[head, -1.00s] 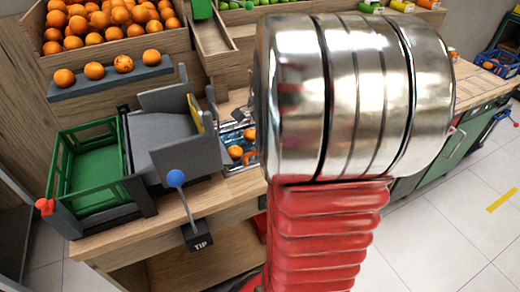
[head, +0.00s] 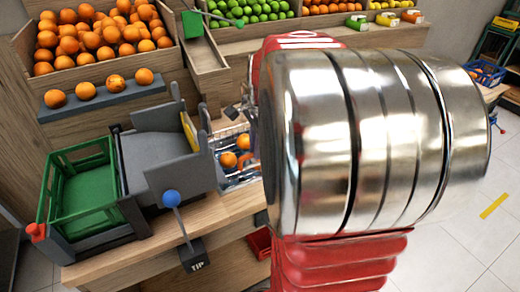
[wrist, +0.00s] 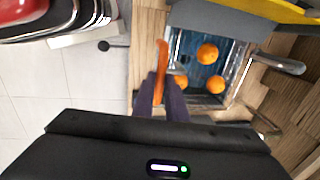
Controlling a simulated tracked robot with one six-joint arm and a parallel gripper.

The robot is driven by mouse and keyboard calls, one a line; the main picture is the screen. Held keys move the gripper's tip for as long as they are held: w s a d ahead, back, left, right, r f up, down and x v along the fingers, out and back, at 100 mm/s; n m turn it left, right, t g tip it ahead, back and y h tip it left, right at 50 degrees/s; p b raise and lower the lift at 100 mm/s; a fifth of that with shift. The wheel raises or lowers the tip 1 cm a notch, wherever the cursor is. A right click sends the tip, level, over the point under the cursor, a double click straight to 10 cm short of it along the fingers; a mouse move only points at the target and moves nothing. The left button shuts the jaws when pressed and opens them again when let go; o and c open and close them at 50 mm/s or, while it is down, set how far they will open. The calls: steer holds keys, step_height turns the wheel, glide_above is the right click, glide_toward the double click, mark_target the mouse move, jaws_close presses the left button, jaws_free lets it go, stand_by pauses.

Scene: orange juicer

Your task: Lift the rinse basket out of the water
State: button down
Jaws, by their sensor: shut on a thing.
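The rinse basket (head: 226,140) shows in the head view as a wire-mesh container with oranges in it, partly hidden by my arm. In the wrist view the oranges (wrist: 207,53) lie over blue water in a metal-sided sink (wrist: 238,68). My gripper (wrist: 163,85) has its dark fingers together on an upright orange handle (wrist: 162,54) at the left side of the sink. The handle appears to belong to the basket, but the join is hidden. I cannot tell how far the basket is above the water.
A tip lever with a blue knob (head: 171,199) stands at the bench front. A grey tipping chute (head: 178,165) and a green crate (head: 85,190) are left of the basket. A silver lever (wrist: 280,63) juts out right of the sink. Fruit bins stand behind.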

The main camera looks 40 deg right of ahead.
steer(key=shift+r, duration=0.2)
steer(key=c, duration=1.8)
jaws_free()
steer(key=shift+o, duration=0.2)
step_height(320, 180, up, 13)
steer(key=s, duration=0.2)
steer(key=shift+s+a+r, duration=0.2)
steer(key=shift+s+a, duration=0.15)
steer(key=shift+a, duration=0.05)
steer(key=shift+n, duration=0.3)
